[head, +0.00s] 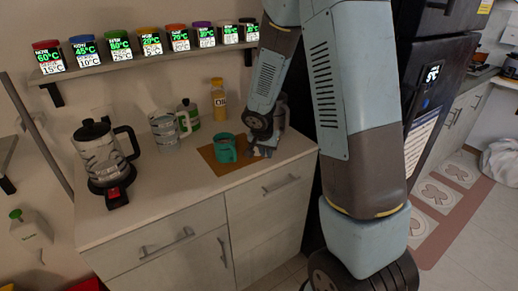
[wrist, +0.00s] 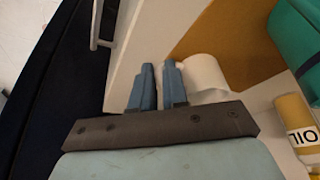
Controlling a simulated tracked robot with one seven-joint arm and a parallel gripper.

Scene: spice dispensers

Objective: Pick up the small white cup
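The small white cup (wrist: 206,74) shows in the wrist view just right of my fingers, at the edge of a brown mat. The right finger overlaps its left side. My gripper (wrist: 159,72) has its two blue-grey fingers close together with a narrow pale gap between them. I cannot tell whether that gap holds the cup's wall or handle, or only shows the counter behind. In the head view my gripper (head: 262,150) is low over the counter's right end, and it hides most or all of the white cup.
A teal mug (head: 225,150) stands on the brown mat (head: 211,162), left of my gripper. An oil bottle (head: 219,105) stands behind it. A kettle (head: 100,152) and a metal pitcher (head: 163,130) stand further left. Spice dispensers line the shelf (head: 110,65) above.

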